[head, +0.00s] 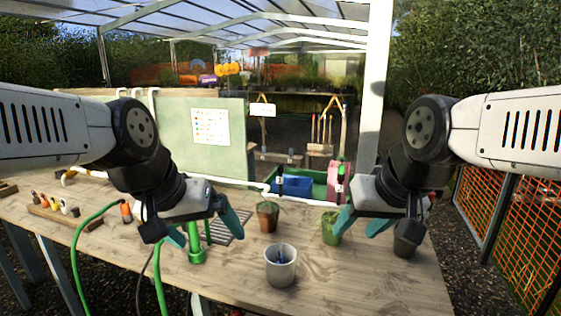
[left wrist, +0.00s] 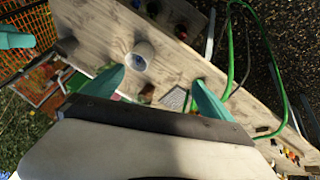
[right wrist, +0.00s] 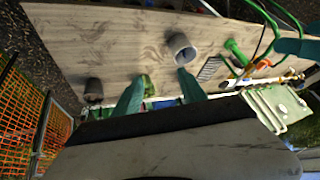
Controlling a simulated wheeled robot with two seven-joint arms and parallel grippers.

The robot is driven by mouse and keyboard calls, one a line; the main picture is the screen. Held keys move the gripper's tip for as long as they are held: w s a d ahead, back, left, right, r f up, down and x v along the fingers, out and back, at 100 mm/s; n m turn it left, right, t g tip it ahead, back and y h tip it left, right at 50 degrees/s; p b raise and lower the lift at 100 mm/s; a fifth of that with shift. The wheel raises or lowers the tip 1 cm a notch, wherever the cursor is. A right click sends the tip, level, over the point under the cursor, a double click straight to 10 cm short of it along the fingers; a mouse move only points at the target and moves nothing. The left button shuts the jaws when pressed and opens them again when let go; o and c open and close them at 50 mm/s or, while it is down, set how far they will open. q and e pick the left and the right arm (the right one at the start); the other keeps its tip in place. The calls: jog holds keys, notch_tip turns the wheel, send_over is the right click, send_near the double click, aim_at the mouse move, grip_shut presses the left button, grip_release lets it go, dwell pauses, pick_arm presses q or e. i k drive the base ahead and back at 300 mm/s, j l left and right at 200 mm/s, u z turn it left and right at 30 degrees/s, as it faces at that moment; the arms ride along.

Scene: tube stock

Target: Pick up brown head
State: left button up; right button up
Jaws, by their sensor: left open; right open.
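Several small hose heads in brown, orange and white tones stand in a wooden rack (head: 62,213) at the left of the table; they are too small to tell which is the brown head. They also show small at the lower right of the left wrist view. My left gripper (head: 204,228) is open and empty above the table, right of the rack, near an upright green fitting (head: 197,254). My right gripper (head: 362,225) is open and empty above the table's right part, between a green pot (head: 330,230) and a dark pot (head: 405,246).
A grey cup (head: 281,270) stands at the front middle, with a brown plant pot (head: 268,220) behind it. Green hoses (head: 78,252) run over the table's left front edge. A green tray with a blue bin (head: 291,186) is at the back. The table's front right is clear.

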aim_at(36, 200)
jog(key=u, duration=1.7)
jog(key=i+j+z, duration=0.15)
jog(key=i, duration=0.3)
jog(key=i+j+z, duration=0.15)
jog(key=i+j, duration=0.25)
jog(key=i+j+z, duration=0.15)
jog(key=i+j, duration=0.25)
jog(key=i+j+z, duration=0.2)
jog(key=i+j, duration=0.2)
jog(key=i+j+z, duration=0.15)
jog(key=i+j, duration=0.25)
jog(key=i+j+z, duration=0.15)
jog(key=i+j, duration=0.2)
jog(key=j, duration=0.25)
jog(key=i+j+z, duration=0.15)
jog(key=i+j, duration=0.15)
jog(key=j, duration=0.25)
